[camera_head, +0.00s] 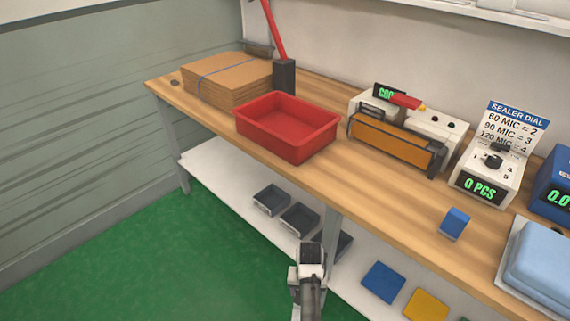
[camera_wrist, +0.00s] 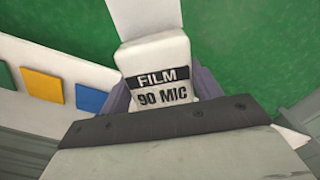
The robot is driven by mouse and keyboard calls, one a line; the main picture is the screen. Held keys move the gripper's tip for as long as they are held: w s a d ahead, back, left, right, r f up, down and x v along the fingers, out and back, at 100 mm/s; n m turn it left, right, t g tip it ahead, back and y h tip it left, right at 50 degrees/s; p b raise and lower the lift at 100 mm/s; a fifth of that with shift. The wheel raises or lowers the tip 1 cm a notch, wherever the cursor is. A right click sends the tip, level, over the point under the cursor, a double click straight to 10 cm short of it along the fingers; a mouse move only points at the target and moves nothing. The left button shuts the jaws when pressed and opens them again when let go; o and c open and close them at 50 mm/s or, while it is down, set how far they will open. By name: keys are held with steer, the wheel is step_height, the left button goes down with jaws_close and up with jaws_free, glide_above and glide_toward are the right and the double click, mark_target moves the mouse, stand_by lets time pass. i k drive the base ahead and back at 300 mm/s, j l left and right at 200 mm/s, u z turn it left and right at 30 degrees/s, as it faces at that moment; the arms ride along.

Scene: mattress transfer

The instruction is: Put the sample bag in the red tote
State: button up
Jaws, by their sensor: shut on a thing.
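The red tote (camera_head: 262,134) stands on the wooden bench, left of centre, and its inside looks empty. My gripper (camera_head: 311,256) is low in the head view, in front of the bench edge and below the tote, apart from it. In the wrist view my gripper (camera_wrist: 161,92) is shut on the white sample bag (camera_wrist: 155,54), with a grey finger on each side. The bag bears a label reading "FILM 90 MIC". Its lower end is hidden by the gripper body. In the head view the bag is too small to make out clearly.
The bench (camera_head: 375,185) also holds a cardboard stack (camera_head: 228,82), an orange-fronted sealer (camera_head: 390,143), a dial unit (camera_head: 485,178) and a small blue block (camera_head: 454,223). Below is a white shelf (camera_head: 232,198) with grey bins. Green floor (camera_head: 150,250) is open at left.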

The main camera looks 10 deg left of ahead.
mark_target(292, 129)
steer(key=i+j, duration=0.2)
steer(key=j, duration=0.2)
steer(key=i+j, duration=0.15)
steer(key=j, duration=0.25)
steer(key=i+j, duration=0.2)
steer(key=j, duration=0.2)
steer(key=i+j, duration=0.2)
steer(key=j, duration=0.2)
steer(key=z, duration=0.05)
